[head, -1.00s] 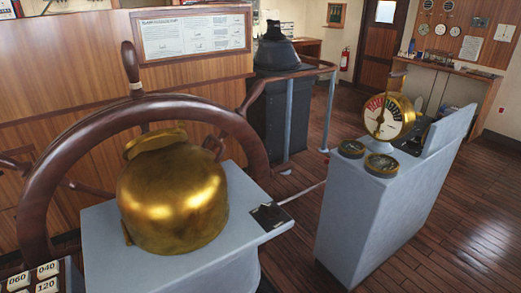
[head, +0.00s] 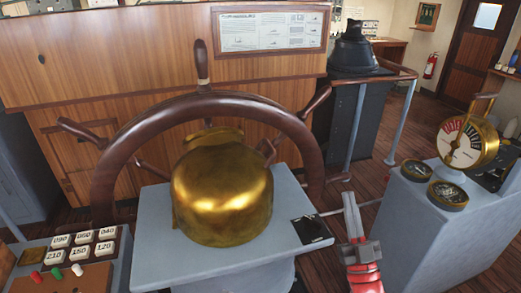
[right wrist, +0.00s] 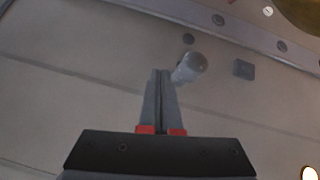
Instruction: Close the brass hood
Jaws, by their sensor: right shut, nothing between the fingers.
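The brass hood (head: 222,195) is a rounded golden dome on a grey pedestal (head: 150,220), in front of the ship's wheel (head: 104,180). A raised brass lip (head: 212,137) shows at its top on the wheel side; what lies behind it is hidden. My right gripper (head: 350,202) is at the right of the pedestal, apart from the hood, fingers together and empty. The right wrist view shows the same closed fingers (right wrist: 161,75) against a pale surface. My left gripper is not in view.
A small dark plate (head: 311,229) sits on the pedestal's right edge. A grey console (head: 430,225) with a brass telegraph (head: 466,140) and round gauges stands at the right. Numbered blocks (head: 83,240) lie at lower left. Wooden floor shows between pedestal and console.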

